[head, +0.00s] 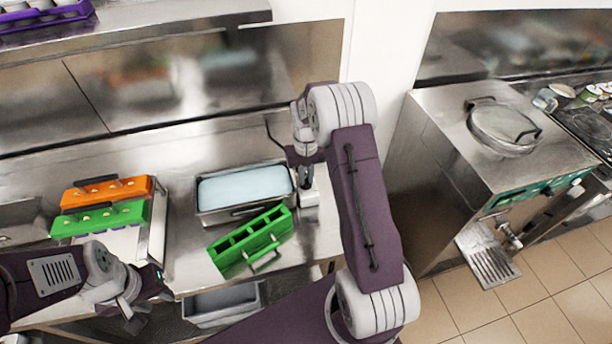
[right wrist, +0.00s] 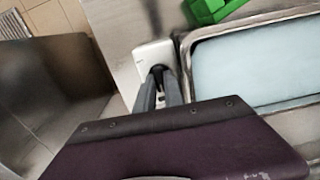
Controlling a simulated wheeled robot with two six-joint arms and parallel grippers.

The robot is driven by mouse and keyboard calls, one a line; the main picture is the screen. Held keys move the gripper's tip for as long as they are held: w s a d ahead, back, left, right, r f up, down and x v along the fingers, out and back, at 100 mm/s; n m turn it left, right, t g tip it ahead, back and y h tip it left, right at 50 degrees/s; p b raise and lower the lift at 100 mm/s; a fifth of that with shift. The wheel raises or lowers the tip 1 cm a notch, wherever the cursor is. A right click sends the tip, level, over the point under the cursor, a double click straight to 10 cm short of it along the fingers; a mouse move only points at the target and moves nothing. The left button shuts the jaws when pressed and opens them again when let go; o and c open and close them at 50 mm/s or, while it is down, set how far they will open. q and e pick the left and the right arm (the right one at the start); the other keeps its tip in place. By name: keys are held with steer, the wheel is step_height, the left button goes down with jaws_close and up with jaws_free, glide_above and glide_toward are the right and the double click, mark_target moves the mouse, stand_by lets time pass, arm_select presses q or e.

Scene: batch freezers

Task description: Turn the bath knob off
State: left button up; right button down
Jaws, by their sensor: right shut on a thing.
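The bath (head: 228,217) is a steel basin of pale blue liquid on the steel counter. A white control box (head: 309,196) stands at its right side. In the right wrist view the white box (right wrist: 146,56) is beside the bath rim (right wrist: 186,48) and has a dark round knob (right wrist: 157,72) on it. My right gripper (right wrist: 159,76) reaches down from above, and its fingers are shut on the knob. The fingers hide most of the knob, so its setting cannot be read. My left gripper (head: 138,316) hangs in front of the counter at lower left, away from the bath; its jaws are unclear.
A green mould (head: 235,250) with a handle lies in front of the bath. Orange (head: 108,192) and green (head: 98,220) moulds stand at the left. A steel machine (head: 430,130) with a round lid stands at the right. A grey bin (head: 220,303) is below the counter.

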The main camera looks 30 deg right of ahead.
mark_target(306, 180)
stand_by(0.4)
steer(key=c, duration=1.4)
jaws_free()
steer(key=shift+c, duration=0.2)
steer(key=shift+r, duration=0.1)
step_height(306, 180, up, 9)
steer(key=b, duration=0.1)
